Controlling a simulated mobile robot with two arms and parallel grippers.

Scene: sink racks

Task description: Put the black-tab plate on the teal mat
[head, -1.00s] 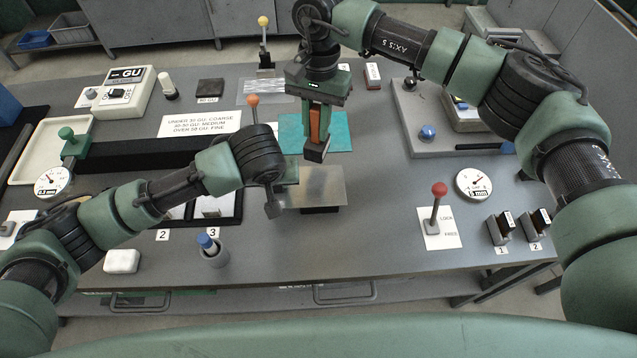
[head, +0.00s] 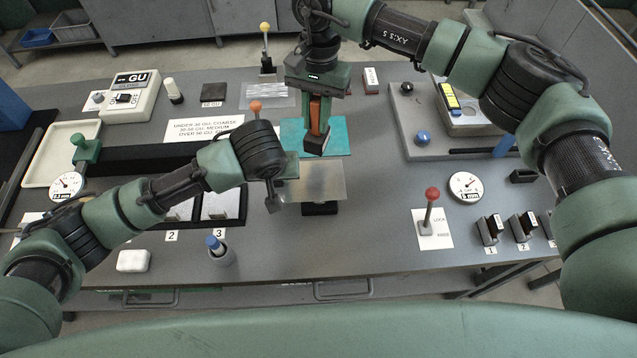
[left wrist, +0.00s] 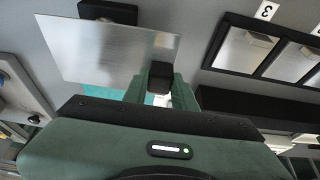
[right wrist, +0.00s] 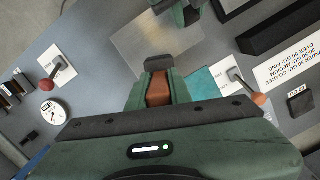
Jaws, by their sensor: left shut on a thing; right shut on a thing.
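A bare metal plate (head: 318,180) is held by its black tab (left wrist: 161,74) in my left gripper (head: 276,182), which is shut on it. The plate appears raised above the bench, on the near side of the teal mat (head: 338,134). The mat also shows in the left wrist view (left wrist: 104,96), partly hidden by the plate, and in the right wrist view (right wrist: 202,84). My right gripper (head: 320,108) is shut on an orange-brown handle (right wrist: 158,90) with a dark block (head: 316,143) at its end. That block hangs in front of the mat in the head view.
A black block (head: 320,209) shows just past the plate's near edge. An orange-knobbed lever (head: 255,107) stands left of the mat. A red-knobbed lever (head: 430,205) and a dial (head: 466,186) are to the right. A black-framed tray (head: 222,219) lies left of the plate.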

